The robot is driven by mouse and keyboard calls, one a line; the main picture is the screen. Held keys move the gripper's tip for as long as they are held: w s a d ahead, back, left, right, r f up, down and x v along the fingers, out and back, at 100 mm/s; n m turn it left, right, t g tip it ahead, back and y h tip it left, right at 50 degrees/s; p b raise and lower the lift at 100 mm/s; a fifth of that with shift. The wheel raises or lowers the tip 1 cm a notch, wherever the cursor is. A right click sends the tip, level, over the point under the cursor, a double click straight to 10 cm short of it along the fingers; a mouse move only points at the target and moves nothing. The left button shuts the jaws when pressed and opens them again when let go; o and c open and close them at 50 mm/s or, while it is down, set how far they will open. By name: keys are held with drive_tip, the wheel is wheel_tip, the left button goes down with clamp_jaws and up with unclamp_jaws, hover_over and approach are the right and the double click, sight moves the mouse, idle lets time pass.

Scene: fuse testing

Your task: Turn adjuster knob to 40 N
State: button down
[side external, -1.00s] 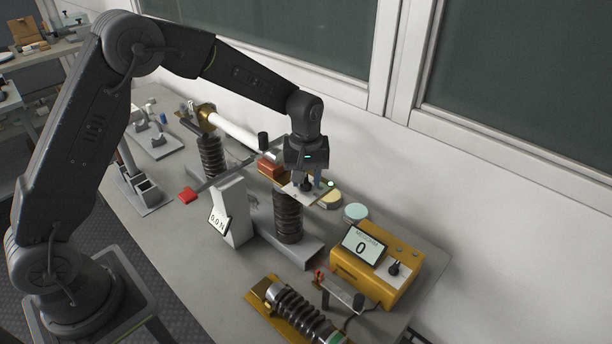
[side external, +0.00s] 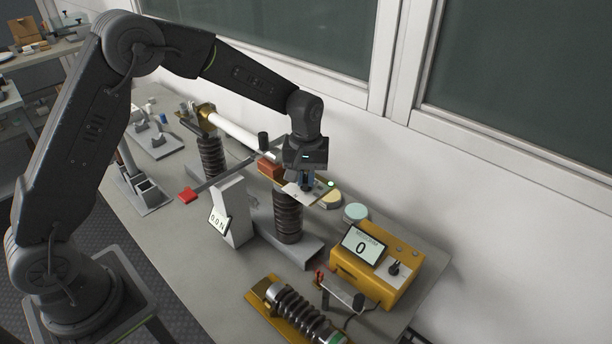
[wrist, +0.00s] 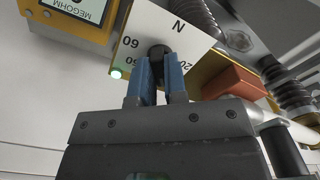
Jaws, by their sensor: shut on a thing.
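The adjuster knob (wrist: 158,51) is small, dark and round, on a white dial plate (wrist: 185,22). The plate also shows in the side external view (side external: 291,190), on top of a dark ribbed insulator post (side external: 287,217). The plate bears an "N" and several numerals, partly hidden by my fingers; the knob's pointer cannot be made out. My gripper (wrist: 159,72) points down from above the plate, its two blue fingers shut on the knob from both sides. It also shows in the side external view (side external: 307,182). A tilted display (side external: 219,219) reads 0.0 N.
A yellow megohm meter (side external: 378,275) reading 0 stands at the right. A fuse on a yellow base (side external: 300,312) lies in front. A red-tipped lever (side external: 188,195) and a white tube (side external: 235,131) are left of my gripper. The wall is close behind.

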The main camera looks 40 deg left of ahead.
sight(306, 178)
drive_tip(key=m, duration=0.4)
drive_tip(key=shift+m, duration=1.6)
drive_tip(key=c, duration=1.2)
unclamp_jaws()
drive_tip(key=shift+o, duration=0.2)
wheel_tip(306, 178, up, 14)
